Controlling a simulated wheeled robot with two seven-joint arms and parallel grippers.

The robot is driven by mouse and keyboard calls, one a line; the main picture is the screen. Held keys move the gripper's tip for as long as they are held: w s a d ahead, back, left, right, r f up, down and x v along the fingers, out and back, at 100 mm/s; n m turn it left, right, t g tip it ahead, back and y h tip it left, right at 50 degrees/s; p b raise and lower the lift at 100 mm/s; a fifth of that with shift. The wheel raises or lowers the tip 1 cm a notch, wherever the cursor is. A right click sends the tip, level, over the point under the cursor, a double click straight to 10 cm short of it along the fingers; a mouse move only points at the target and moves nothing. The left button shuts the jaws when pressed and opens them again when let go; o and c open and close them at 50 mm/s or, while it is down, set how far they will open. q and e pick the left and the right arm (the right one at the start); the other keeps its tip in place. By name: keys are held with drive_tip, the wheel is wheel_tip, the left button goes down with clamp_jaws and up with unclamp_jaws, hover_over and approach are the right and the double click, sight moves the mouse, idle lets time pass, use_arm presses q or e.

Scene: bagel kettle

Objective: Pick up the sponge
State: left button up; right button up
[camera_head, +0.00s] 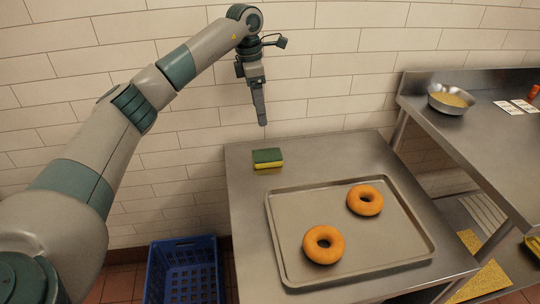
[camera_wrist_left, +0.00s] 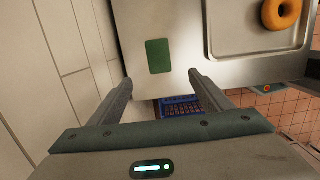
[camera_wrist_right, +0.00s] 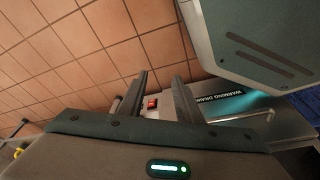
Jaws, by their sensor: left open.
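The sponge (camera_head: 268,158) has a green top and a yellow lower layer. It lies on the steel table near its back left corner in the head view. In the left wrist view the sponge (camera_wrist_left: 158,56) shows as a green rectangle ahead of and between the fingers. My left gripper (camera_head: 261,122) hangs above the back of the table, pointing down, above the sponge and apart from it. In the left wrist view its fingers (camera_wrist_left: 161,82) are spread with nothing between them. My right gripper (camera_wrist_right: 160,76) shows only in its own wrist view, fingers apart and empty, with tiled floor beyond.
A metal tray (camera_head: 290,272) with two bagels, one nearer (camera_head: 323,244) and one farther (camera_head: 365,200), sits right of the sponge. A blue crate (camera_head: 182,270) stands on the floor at left. A white tiled wall rises close behind. A higher counter with a bowl (camera_head: 450,99) is at right.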

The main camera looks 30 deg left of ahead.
use_arm(q)
drive_tip(key=shift+f, duration=0.1)
idle(0.3)
drive_tip(key=p, duration=0.1)
hover_over(267, 154)
drive_tip(key=s, duration=0.1)
drive_tip(key=f, duration=1.1)
drive_tip(key=shift+a, duration=0.2)
drive_tip(key=shift+f, duration=0.45)
use_arm(e)
drive_tip(key=f, duration=0.3)
drive_tip(key=shift+s+d+f, duration=0.25)
drive_tip(key=shift+s, duration=0.1)
drive_tip(key=shift+s, duration=0.1)
use_arm(q)
drive_tip(key=shift+w+f+p, duration=0.1)
drive_tip(key=shift+f+p, duration=0.3)
drive_tip(key=shift+f, duration=0.05)
drive_tip(key=f, duration=0.3)
drive_tip(key=shift+w+d+p, duration=0.2)
drive_tip(key=shift+w+p, duration=0.05)
drive_tip(key=shift+p, duration=0.1)
drive_tip(key=shift+f, duration=0.65)
use_arm(e)
drive_tip(key=shift+s+d+f, duration=0.1)
drive_tip(key=shift+s+f, duration=0.25)
drive_tip(key=shift+f, duration=0.2)
drive_tip(key=shift+s+f, duration=0.3)
drive_tip(key=shift+f, duration=0.2)
